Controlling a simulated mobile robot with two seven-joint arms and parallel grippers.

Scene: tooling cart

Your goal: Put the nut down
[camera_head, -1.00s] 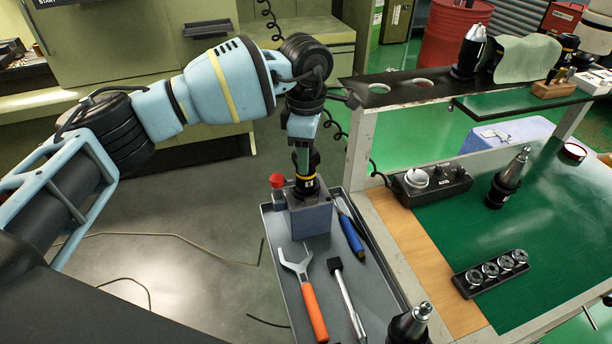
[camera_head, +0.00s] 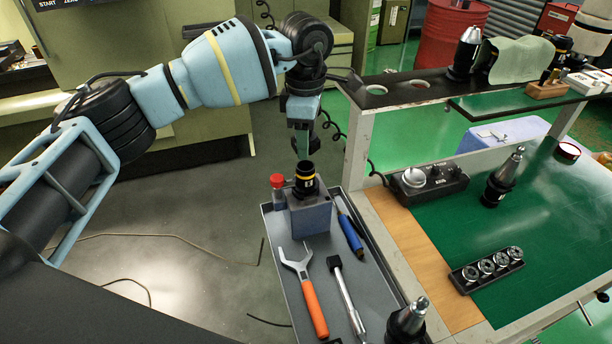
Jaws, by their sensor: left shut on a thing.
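My left gripper (camera_head: 302,152) points down just above the tool holder (camera_head: 305,184), a black piece with a yellow band. The tool holder stands upright in a grey block (camera_head: 310,216) at the far end of the grey tray. The gripper is shut on a small dark thing, which I take to be the nut; its outline is hard to make out between the fingers. A small gap shows between the fingers and the holder's top. My right gripper is not in view.
The tray (camera_head: 281,262) also holds a red-capped bottle (camera_head: 277,187), an orange-handled wrench (camera_head: 307,290), a blue-handled tool (camera_head: 350,234) and a black-headed tool (camera_head: 347,296). The green-topped cart (camera_head: 420,270) on the right carries a collet rack (camera_head: 487,268) and another holder (camera_head: 502,178).

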